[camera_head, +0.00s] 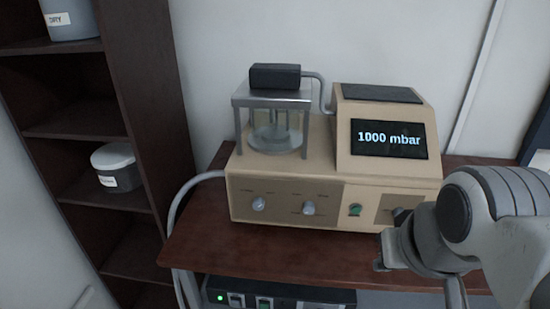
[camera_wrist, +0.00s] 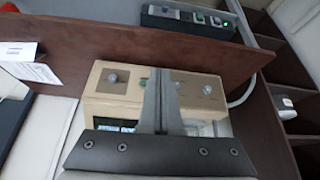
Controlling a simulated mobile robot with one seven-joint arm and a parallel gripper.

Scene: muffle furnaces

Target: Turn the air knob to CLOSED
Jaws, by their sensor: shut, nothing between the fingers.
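The beige device (camera_head: 285,170) stands on a brown table. Its front panel carries two pale knobs, a left knob (camera_head: 258,204) and a middle knob (camera_head: 308,207), with a green button (camera_head: 355,210) to their right. A right panel is partly hidden by my arm; in the wrist view a grey knob (camera_wrist: 112,77) shows on it. The left knob also shows in the wrist view (camera_wrist: 207,89). Labels are too small to read, so I cannot tell which is the air knob. My gripper (camera_wrist: 160,72) is shut and empty, its fingers overlapping the panel in the wrist view.
The display (camera_head: 389,139) reads 1000 mbar. A glass chamber (camera_head: 275,130) stands on the device's left. A power unit (camera_head: 280,295) with switches and a green light is below the tabletop (camera_head: 215,245). A dark shelf (camera_head: 130,110) stands at left. A hose runs down the table's left side.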

